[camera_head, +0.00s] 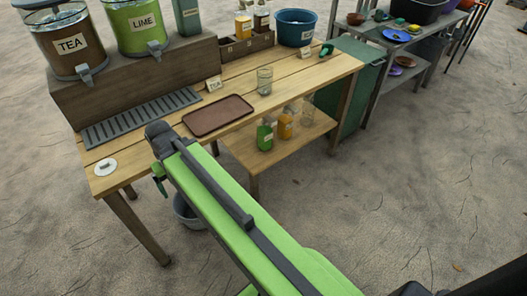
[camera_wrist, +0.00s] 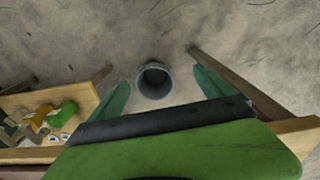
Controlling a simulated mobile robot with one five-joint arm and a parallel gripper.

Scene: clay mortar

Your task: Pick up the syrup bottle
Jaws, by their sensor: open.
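Two small bottles with pale labels, one amber (camera_head: 243,25) and one dark (camera_head: 262,19), stand in a wooden rack at the back of the table. A green bottle (camera_head: 265,136) and an orange bottle (camera_head: 285,127) stand on the lower shelf. The labels are too small to read, so I cannot tell which is the syrup bottle. My gripper (camera_head: 160,186) hangs at the table's front edge, left of the shelf bottles. In the wrist view my gripper (camera_wrist: 163,84) has its fingers wide apart, with nothing between them. The green bottle (camera_wrist: 66,113) shows at left there.
The wooden table (camera_head: 315,76) holds a brown tray (camera_head: 217,116), a glass (camera_head: 264,80) and a blue tub (camera_head: 295,27). Clear glasses (camera_head: 307,110) stand beside the bottles on the lower shelf (camera_head: 240,150). A grey bucket (camera_wrist: 153,84) stands on the floor below my gripper. Floor in front is clear.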

